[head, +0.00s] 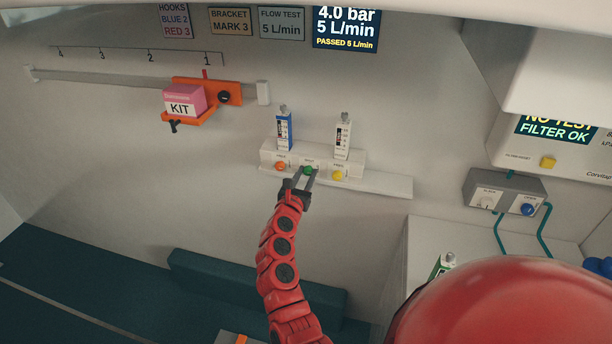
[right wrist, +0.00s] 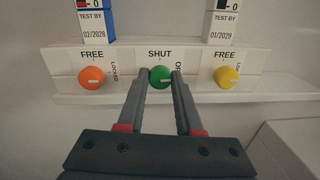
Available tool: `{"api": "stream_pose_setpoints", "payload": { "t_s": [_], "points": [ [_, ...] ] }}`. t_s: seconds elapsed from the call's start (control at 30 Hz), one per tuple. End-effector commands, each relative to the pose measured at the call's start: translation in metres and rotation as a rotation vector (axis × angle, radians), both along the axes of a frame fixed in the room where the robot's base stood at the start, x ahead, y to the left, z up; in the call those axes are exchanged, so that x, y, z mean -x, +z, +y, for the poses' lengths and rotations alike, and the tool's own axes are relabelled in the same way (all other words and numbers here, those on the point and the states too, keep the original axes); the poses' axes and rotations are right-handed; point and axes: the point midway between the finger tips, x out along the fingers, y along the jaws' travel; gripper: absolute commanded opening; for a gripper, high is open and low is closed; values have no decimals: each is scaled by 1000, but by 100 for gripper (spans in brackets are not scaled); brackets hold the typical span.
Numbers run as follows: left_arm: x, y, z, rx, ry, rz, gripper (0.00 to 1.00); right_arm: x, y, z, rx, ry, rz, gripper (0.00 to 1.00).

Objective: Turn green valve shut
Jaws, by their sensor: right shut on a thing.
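The green valve (head: 308,170) is a small round knob in the middle of a white wall block. It also shows in the right wrist view (right wrist: 160,75), under the label SHUT, with lettering partly hidden on its right side. A pale mark on the knob seems to point right, toward that lettering; its exact angle is hard to tell. My right gripper (head: 303,179) is shut on the green valve, one fingertip on each side of it, as the right wrist view shows (right wrist: 160,80). My left gripper is not in view.
An orange knob (right wrist: 91,77) and a yellow knob (right wrist: 227,77), both labelled FREE, flank the valve closely. A ledge (head: 390,185) extends right. A pink KIT box (head: 184,100) sits on an orange bracket, left.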

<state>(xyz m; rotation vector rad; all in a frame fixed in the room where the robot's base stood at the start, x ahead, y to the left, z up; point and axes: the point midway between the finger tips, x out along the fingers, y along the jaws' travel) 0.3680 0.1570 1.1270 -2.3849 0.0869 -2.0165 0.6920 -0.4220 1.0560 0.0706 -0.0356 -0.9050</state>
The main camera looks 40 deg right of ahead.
Motion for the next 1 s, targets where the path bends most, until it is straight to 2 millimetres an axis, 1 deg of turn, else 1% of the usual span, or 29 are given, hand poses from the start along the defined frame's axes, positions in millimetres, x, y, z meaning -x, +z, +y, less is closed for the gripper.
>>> {"api": "stream_pose_setpoints", "payload": {
  "t_s": [0.17, 0.4, 0.57, 1.0],
  "points": [
    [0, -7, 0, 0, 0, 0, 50, 1, -3, -2, 47, -4, 59, 0],
    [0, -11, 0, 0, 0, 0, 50, 1, -1, -2, 174, -3, 207, 0],
    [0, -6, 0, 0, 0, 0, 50, 0, 0, -1, 273, -2, 325, 0],
    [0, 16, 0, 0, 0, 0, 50, 0, 2, -1, 547, -1, 642, 0]
  ]
}}
